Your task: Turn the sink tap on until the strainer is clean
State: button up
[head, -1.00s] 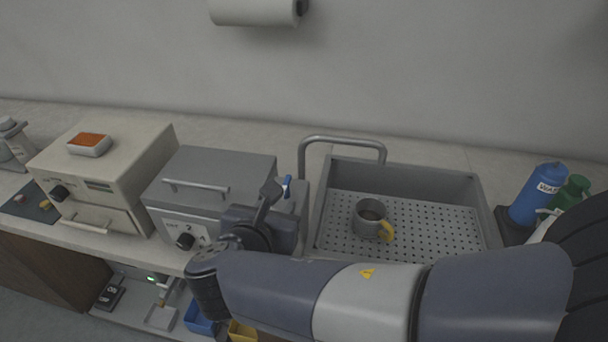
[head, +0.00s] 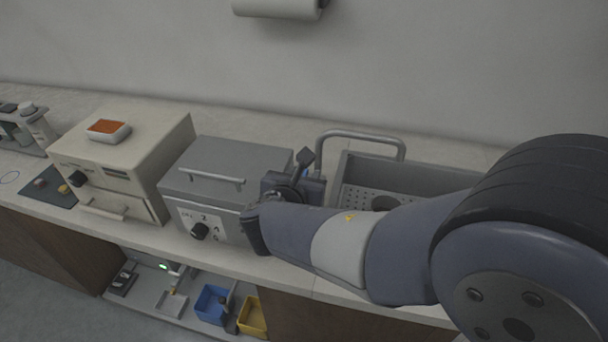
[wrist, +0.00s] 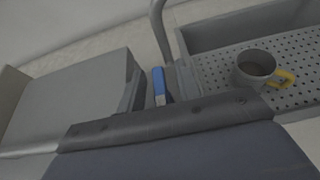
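The sink tap is a grey curved pipe (head: 360,135) arching at the sink's left side; its lower part also shows in the wrist view (wrist: 160,35). A blue lever (wrist: 158,86) stands upright beside the tap's foot. A grey round cup with a yellow handle (wrist: 254,68), perhaps the strainer, sits on the sink's perforated floor with dark matter inside. My arm hides most of it in the head view. My gripper (head: 303,162) is by the lever, between the grey press and the sink.
The grey sink (head: 425,170) is partly behind my arm. A grey press (head: 225,165) with a front knob stands close left of my gripper. A beige box oven (head: 135,160) is further left. Blue (head: 210,303) and yellow (head: 253,317) bins sit on the lower shelf.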

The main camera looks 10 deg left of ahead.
jog(key=shift+w, duration=0.2)
grip_shut()
